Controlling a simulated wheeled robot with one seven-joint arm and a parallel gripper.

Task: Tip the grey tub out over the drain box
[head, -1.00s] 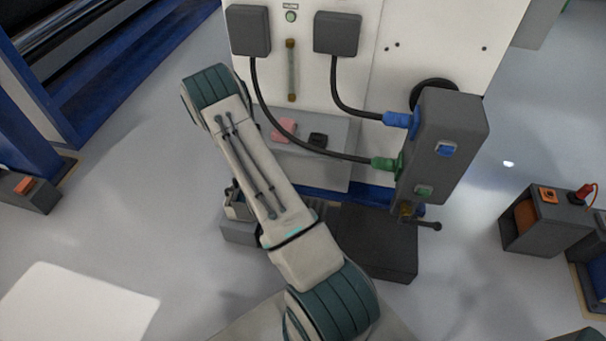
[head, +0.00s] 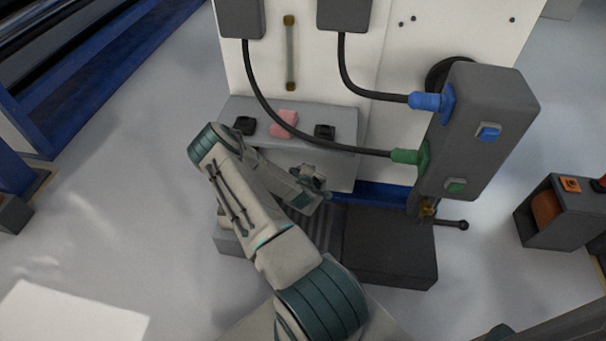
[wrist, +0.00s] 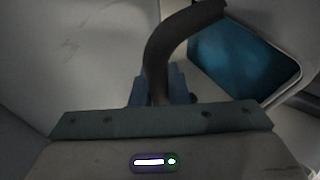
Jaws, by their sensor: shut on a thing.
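My gripper (wrist: 159,88) has its blue fingers shut around a dark curved handle, which I take to be part of the grey tub (wrist: 168,45). A pale-rimmed dark teal area fills the right of the wrist view; I cannot tell whether it is liquid in the tub. In the head view my gripper (head: 314,180) is low in front of the white machine, above the slatted middle of the drain box (head: 333,238). The tub cannot be made out clearly there, and my arm covers part of the box.
A dark grey block (head: 392,250) lies right of the slats, under a valve with a lever (head: 455,224). A shelf holds a pink block (head: 284,122) between black pieces.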

